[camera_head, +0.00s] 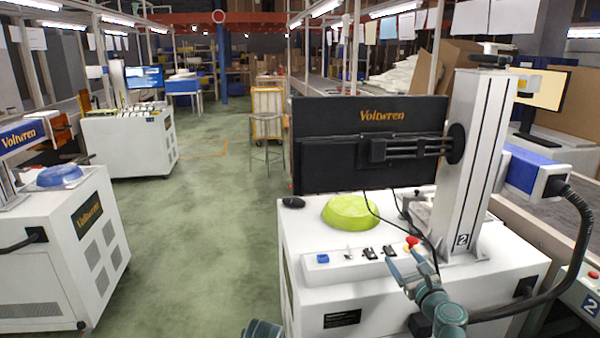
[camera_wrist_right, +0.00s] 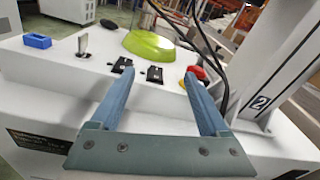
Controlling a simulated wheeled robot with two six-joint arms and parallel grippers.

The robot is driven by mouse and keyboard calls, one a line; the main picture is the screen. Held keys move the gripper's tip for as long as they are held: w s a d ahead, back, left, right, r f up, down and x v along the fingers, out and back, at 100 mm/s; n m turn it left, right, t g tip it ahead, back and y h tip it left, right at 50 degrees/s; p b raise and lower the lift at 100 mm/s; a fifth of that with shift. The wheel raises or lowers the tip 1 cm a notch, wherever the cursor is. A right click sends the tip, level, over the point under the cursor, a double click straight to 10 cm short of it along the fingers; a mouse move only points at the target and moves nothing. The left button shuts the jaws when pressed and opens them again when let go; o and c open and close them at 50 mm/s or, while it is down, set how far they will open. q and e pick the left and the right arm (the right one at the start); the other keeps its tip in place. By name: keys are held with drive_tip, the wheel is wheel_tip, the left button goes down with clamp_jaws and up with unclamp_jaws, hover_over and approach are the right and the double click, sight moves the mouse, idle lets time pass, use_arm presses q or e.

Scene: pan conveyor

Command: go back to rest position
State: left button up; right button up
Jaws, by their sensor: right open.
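My right gripper (camera_head: 405,264) is open and empty above the front edge of the white machine's top (camera_head: 300,225). In the right wrist view its two blue fingers (camera_wrist_right: 159,78) stand wide apart with nothing between them. The right fingertip overlaps a red button (camera_head: 412,241) in that view; I cannot tell whether they touch. A green pan (camera_head: 350,213) lies bottom up on the machine top, beyond the gripper and apart from it. My left gripper is not in view; only a small dark teal part of mine shows at the bottom edge.
A monitor (camera_head: 350,145) and a white column (camera_head: 475,165) stand behind and right of the gripper. Black switches (camera_head: 369,253), a blue block (camera_head: 322,258) and loose cables are close by. Another machine with a blue pan (camera_head: 60,176) stands left. The green floor between is clear.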

drive_tip(key=s+a+n+g+y+p, duration=0.3)
drive_tip(key=a+n+g+p, duration=0.2)
drive_tip(key=a+n, duration=0.6)
drive_tip(key=s+a+n+g+y+p, duration=0.4)
drive_tip(key=a+n, duration=0.4)
drive_tip(key=a, duration=0.5)
use_arm(q)
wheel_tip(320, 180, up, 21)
drive_tip(key=p, duration=1)
use_arm(e)
drive_tip(key=s+a+n+g+h, duration=0.2)
drive_tip(key=s+n+g+h, duration=0.6)
drive_tip(key=s+n, duration=0.7)
drive_tip(key=shift+s+a+r+n+g+h, duration=0.15)
drive_tip(key=shift+a+n+g+h, duration=0.2)
drive_tip(key=shift+n+h, duration=0.6)
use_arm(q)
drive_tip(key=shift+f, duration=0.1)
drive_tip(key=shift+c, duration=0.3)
use_arm(e)
drive_tip(key=shift+d+n+y, duration=0.1)
drive_tip(key=shift+n+y, duration=0.15)
drive_tip(key=shift+y, duration=0.1)
